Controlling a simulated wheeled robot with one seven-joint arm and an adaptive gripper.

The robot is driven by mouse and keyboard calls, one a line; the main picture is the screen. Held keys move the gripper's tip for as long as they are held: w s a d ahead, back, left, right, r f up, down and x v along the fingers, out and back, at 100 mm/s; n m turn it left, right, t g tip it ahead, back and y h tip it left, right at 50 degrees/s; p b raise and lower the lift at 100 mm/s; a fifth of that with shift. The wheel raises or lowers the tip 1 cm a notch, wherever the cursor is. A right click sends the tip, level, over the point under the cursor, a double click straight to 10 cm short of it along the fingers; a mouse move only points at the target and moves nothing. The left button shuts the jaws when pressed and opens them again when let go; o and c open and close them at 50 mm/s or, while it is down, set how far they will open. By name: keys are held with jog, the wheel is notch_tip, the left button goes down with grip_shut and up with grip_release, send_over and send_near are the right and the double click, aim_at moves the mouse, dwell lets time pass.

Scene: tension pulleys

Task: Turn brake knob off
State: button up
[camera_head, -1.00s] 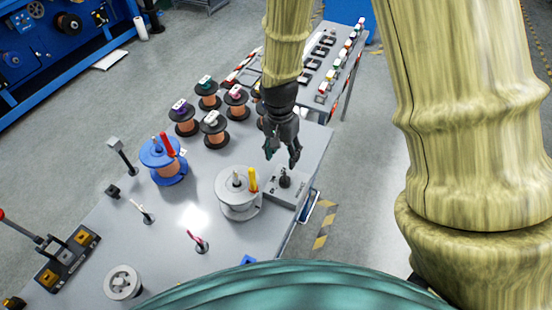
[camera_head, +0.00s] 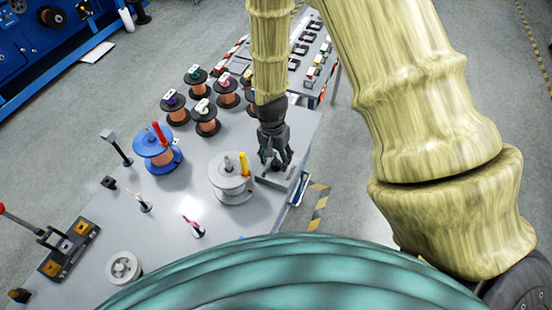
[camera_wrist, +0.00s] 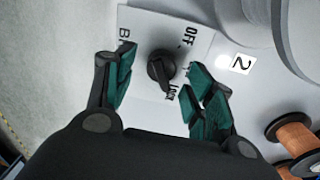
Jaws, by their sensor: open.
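The black brake knob (camera_wrist: 161,66) sits on a light grey plate (camera_wrist: 143,22) in the wrist view. The plate has the printed words "OFF" and "LOCK" and a partly hidden word starting with "B". The knob's pointer end is towards "LOCK". My gripper (camera_wrist: 158,82) is open, with its green-padded fingers on either side of the knob and some space between pads and knob. In the head view my gripper (camera_head: 275,160) is over the grey brake box (camera_head: 290,182), pointing down, and hides the knob.
A white pulley with a yellow handle (camera_head: 244,164) stands just left of the brake box. A blue spool with a red handle (camera_head: 160,135) and several copper wire spools (camera_head: 207,125) stand further left and back. The table's right edge is close to the box.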

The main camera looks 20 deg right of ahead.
jog(key=shift+s+f, duration=0.2)
jog(key=shift+w+f, duration=0.4)
jog(key=shift+f, duration=0.45)
jog(key=shift+s+r, duration=0.15)
jog(key=shift+s, duration=0.1)
jog(key=shift+w, duration=0.15)
jog(key=c, duration=1)
